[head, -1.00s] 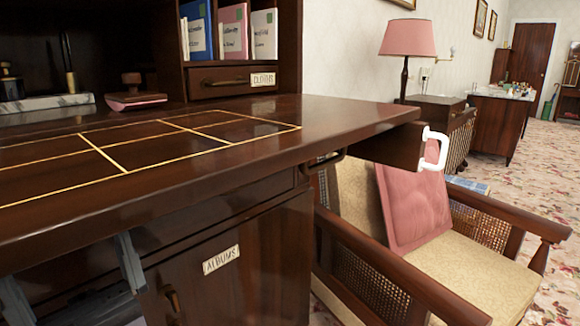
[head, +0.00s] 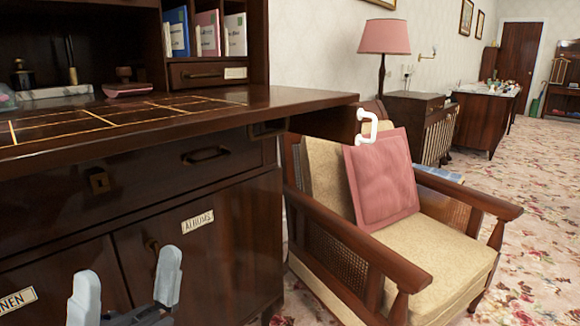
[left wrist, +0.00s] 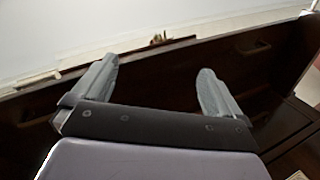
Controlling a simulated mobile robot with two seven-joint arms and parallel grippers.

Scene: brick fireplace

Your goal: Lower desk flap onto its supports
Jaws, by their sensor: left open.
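The desk flap (head: 250,97), dark wood with gold inlay lines, lies level across the desk front in the head view. Whether the flap rests on the bar is unclear. A dark block (head: 267,128) shows under the flap. My left gripper (head: 127,278) is open and empty, below the flap in front of the cupboard doors. In the left wrist view its open fingers (left wrist: 154,88) point towards a dark wood surface. My right gripper is not in view.
An armchair (head: 455,242) with a pink cushion (head: 380,178) stands close at the right of the desk. Upright books (head: 206,34) fill a shelf above the flap. The drawer (head: 140,165) and the Albums door (head: 215,255) are shut.

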